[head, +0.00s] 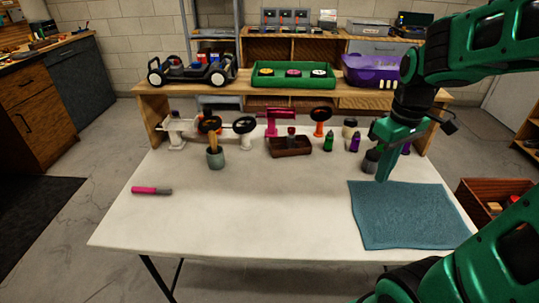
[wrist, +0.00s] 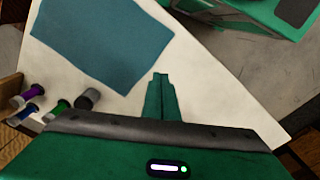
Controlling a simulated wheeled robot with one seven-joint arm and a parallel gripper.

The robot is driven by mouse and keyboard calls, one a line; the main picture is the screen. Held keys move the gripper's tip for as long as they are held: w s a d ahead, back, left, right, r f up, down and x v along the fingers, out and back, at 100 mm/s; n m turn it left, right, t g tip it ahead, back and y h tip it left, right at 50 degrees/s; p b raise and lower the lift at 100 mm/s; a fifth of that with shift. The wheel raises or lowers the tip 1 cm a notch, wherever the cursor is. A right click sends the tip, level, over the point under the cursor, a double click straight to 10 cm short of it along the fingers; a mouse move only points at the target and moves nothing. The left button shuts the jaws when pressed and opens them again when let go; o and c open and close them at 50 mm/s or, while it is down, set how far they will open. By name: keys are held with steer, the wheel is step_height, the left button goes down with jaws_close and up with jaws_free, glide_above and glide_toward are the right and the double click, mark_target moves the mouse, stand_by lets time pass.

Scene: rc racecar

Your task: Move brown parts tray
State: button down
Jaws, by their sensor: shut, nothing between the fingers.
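The brown parts tray (head: 290,147) sits on the white table, right of the middle and towards the back, in the head view. A small dark-topped item stands in or just behind it. My gripper (head: 382,176) is to the right of the tray, above the back edge of the blue mat, with its fingers shut and empty. In the wrist view the shut fingers (wrist: 161,80) point over the bare table beside the mat, and the tray is not visible there.
The blue mat (head: 410,220) lies at the table's right. Small bottles (head: 355,142) stand between tray and gripper. A shelf behind holds a green tray (head: 293,82) and a purple bin (head: 375,75). The table's front is clear.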

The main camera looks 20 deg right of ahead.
steer(key=w+a+f+n+t, duration=0.1)
steer(key=w+a+f+n, duration=0.2)
steer(key=w+a+n, duration=0.55)
steer(key=w+a+f+n+h, duration=0.1)
steer(key=w+a+f+n, duration=0.35)
steer(key=w+n, duration=0.7)
steer(key=w+a+f+n+t, duration=0.1)
steer(key=w+a+f+n, duration=0.2)
steer(key=w+a+n, duration=0.75)
steer(key=w+d+f+m, duration=0.1)
steer(key=f, duration=0.2)
steer(key=w+d+f, duration=0.1)
steer(key=d+f, duration=0.1)
steer(key=w+d+f+m, duration=0.1)
steer(key=w+f, duration=0.1)
steer(key=f, duration=0.1)
steer(key=shift+w+d+f+m, duration=0.1)
steer(key=shift+d+f+m, duration=0.1)
steer(key=shift+f+m, duration=0.15)
steer(key=shift+w+d+f, duration=0.1)
steer(key=shift+w+d, duration=0.2)
steer(key=shift+w, duration=0.2)
steer(key=shift+w+d, duration=0.25)
steer(key=shift+w, duration=0.25)
steer(key=shift+w+d, duration=0.4)
steer(key=shift+w, duration=0.45)
steer(key=shift+w, duration=0.1)
